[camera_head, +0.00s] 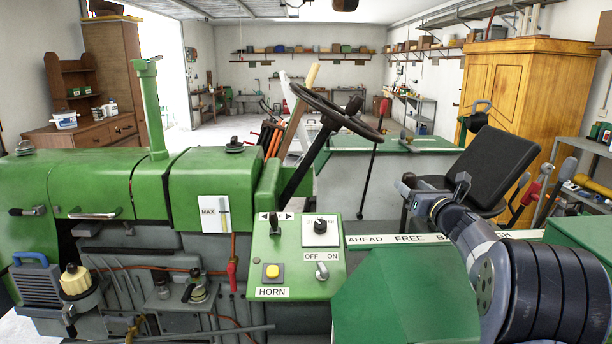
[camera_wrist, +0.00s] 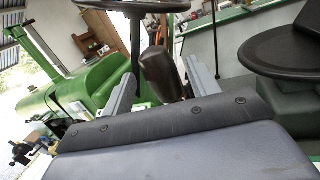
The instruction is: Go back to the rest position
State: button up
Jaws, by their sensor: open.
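My gripper (camera_wrist: 160,76) shows in the wrist view as two grey fingers set wide apart above a blue-grey body. It is open, with nothing held. A dark brown lever knob (camera_wrist: 163,72) appears in the gap between the fingers; I cannot tell how far beyond them it is. In the head view my arm (camera_head: 463,235) is folded on the right, over the tractor, by the black seat (camera_head: 490,165). The fingers cannot be made out there.
The green tractor (camera_head: 100,185) fills the left and middle. Its steering wheel (camera_head: 335,110) rises near my arm. A control panel (camera_head: 290,260) with a yellow horn button is in front. A yellow wooden cabinet (camera_head: 525,85) stands behind the seat. The floor at the back is open.

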jog(key=shift+p+x, duration=0.4)
jog(key=shift+x, duration=0.8)
jog(key=shift+w+a, duration=0.2)
jog(key=shift+w, duration=0.05)
jog(key=shift+a, duration=0.45)
jog(key=shift+s+a+n+b, duration=0.1)
jog(key=shift+n+b, duration=0.2)
